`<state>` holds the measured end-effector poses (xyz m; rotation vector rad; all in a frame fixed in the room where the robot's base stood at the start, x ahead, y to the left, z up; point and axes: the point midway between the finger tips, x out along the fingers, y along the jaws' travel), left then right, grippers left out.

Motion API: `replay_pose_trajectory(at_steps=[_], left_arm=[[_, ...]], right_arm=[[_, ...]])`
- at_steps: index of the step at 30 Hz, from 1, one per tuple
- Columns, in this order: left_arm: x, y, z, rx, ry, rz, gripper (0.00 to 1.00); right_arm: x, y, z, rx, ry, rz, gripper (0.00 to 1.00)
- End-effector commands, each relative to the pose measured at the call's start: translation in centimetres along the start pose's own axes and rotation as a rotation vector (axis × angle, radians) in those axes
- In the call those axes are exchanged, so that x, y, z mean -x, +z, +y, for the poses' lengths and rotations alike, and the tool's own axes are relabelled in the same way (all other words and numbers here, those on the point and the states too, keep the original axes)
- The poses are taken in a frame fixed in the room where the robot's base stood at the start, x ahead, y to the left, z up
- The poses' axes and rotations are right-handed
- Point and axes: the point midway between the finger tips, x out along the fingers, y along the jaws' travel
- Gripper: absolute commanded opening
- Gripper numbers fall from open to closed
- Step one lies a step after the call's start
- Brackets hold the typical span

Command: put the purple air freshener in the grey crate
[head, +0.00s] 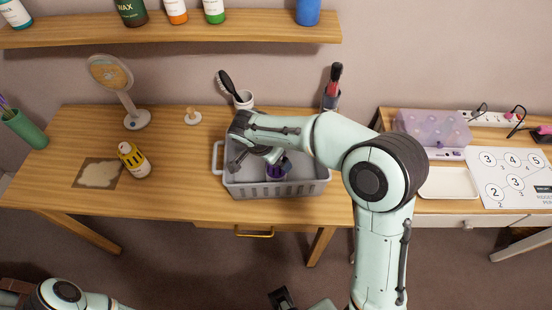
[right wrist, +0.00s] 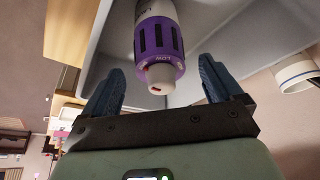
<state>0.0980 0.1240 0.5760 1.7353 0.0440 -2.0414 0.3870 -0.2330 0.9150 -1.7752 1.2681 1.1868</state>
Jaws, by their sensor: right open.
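The grey crate (head: 278,190) stands on the wooden table below the wall shelf. The purple air freshener (head: 276,173) shows inside the crate, partly hidden by my right gripper. In the right wrist view the air freshener (right wrist: 160,48) has a purple collar and a white nozzle pointing toward my palm, with grey crate walls behind. My right gripper (right wrist: 160,85) is open, its blue fingers to either side of the nozzle end and clear of it. In the head view my right gripper (head: 262,163) is low over the crate. Only part of my left arm shows at the bottom left.
A white cup with a brush (head: 243,100) and a dark cup (head: 330,101) stand behind the crate. Table between bottle and crate is clear.

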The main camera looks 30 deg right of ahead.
Motion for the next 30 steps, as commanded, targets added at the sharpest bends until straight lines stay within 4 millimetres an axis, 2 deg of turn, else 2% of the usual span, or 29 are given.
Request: replay_pose_trajectory(at_steps=[1,6,12,17,30], left_arm=[[0.1,0.0,0.0,0.0,0.0,0.0,0.59],[0.2,0.0,0.1,0.0,0.0,0.001,0.59],[0.4,-0.1,0.2,-0.001,0.001,0.001,0.59],[0.4,-0.1,0.2,-0.001,0.001,0.001,0.59],[0.4,-0.1,0.2,-0.001,0.001,0.001,0.59]], right_arm=[[1.4,0.0,-0.1,-0.001,-0.007,0.0,0.93],[5.0,0.0,-0.1,-0.002,-0.005,0.0,0.93],[7.7,-0.1,-0.1,-0.001,-0.003,0.0,0.93],[8.3,0.0,0.0,0.0,-0.001,0.0,0.93],[8.3,0.0,0.0,-0.001,0.0,0.0,0.93]])
